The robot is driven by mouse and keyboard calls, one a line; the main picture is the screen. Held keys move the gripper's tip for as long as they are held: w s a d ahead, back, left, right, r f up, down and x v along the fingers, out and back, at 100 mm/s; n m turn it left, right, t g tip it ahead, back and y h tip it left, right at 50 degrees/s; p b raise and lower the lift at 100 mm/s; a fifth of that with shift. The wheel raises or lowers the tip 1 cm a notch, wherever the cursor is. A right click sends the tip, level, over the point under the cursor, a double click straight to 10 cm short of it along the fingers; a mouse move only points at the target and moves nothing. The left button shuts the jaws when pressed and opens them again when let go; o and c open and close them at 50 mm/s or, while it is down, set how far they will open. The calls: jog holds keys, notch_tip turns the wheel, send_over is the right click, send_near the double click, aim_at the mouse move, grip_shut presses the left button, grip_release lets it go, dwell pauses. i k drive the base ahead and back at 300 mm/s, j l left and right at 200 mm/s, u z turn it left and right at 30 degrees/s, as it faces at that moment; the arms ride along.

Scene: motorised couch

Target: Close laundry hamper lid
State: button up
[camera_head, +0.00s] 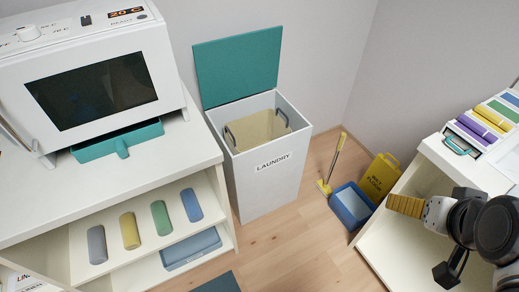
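The white laundry hamper (267,172) stands on the floor against the back wall, right of the oven counter, with a "LAUNDRY" label on its front. Its teal lid (238,66) is open, standing almost upright along the back edge. Inside is a beige liner or basket (258,130) with dark handles; its bottom is hidden. My arm enters at the right edge. What seems to be my gripper, a ribbed yellow end piece (405,206), points left, well to the right of the hamper and apart from it. Its fingers cannot be made out clearly, and I see nothing held.
A white counter (150,175) with an oven (90,88) borders the hamper's left. A yellow mop (333,165), a blue bin (351,204) and a yellow wet-floor sign (380,176) stand to its right. A white shelf unit (395,240) is near my arm. The floor before the hamper is mostly clear.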

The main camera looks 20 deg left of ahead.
aim_at(234, 67)
jog(key=u, duration=1.1)
